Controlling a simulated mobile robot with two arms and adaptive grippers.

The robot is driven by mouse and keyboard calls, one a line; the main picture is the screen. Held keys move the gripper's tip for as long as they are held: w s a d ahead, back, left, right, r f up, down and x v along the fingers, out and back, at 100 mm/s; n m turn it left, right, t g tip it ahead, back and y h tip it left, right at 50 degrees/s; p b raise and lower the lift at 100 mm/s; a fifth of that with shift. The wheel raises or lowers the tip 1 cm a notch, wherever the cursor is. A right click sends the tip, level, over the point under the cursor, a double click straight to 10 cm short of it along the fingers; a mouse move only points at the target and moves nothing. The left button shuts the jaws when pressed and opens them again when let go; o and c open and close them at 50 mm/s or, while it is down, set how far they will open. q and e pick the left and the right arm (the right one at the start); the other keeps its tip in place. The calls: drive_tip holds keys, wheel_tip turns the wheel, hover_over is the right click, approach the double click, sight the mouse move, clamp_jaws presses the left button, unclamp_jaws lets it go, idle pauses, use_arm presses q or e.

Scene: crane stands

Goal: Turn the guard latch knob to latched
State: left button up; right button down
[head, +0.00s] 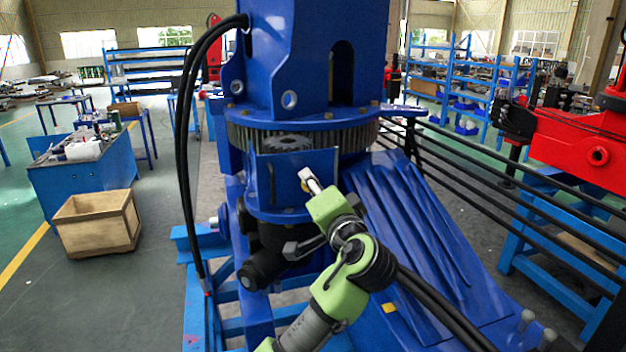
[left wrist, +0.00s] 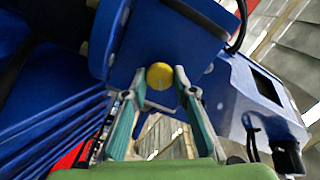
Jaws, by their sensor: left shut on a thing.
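The guard latch knob is a round yellow knob (left wrist: 160,76) on a blue metal plate in the left wrist view. My left gripper (left wrist: 161,82) is closed around it, with one fingertip on each side. In the head view my left gripper (head: 308,179) reaches up to the right part of the blue guard plate (head: 272,178) below the toothed ring. The knob is mostly hidden there by the gripper. I cannot tell its turned position. My right gripper is not in view.
The blue crane column (head: 290,60) rises above the toothed ring (head: 355,136). Black hoses (head: 184,150) hang at its left. A ribbed blue base (head: 410,225) slopes away at right. A wooden crate (head: 97,222) stands on the floor at left. A red machine (head: 580,145) is at right.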

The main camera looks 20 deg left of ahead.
use_arm(q)
drive_tip(key=shift+f+m+p, duration=0.1)
drive_tip(key=shift+m+p, duration=1.2)
drive_tip(key=shift+m, duration=1.7)
drive_tip(key=o, duration=1.1)
drive_tip(key=shift+d, duration=0.1)
drive_tip(key=v, duration=1.2)
drive_tip(key=shift+f, duration=0.1)
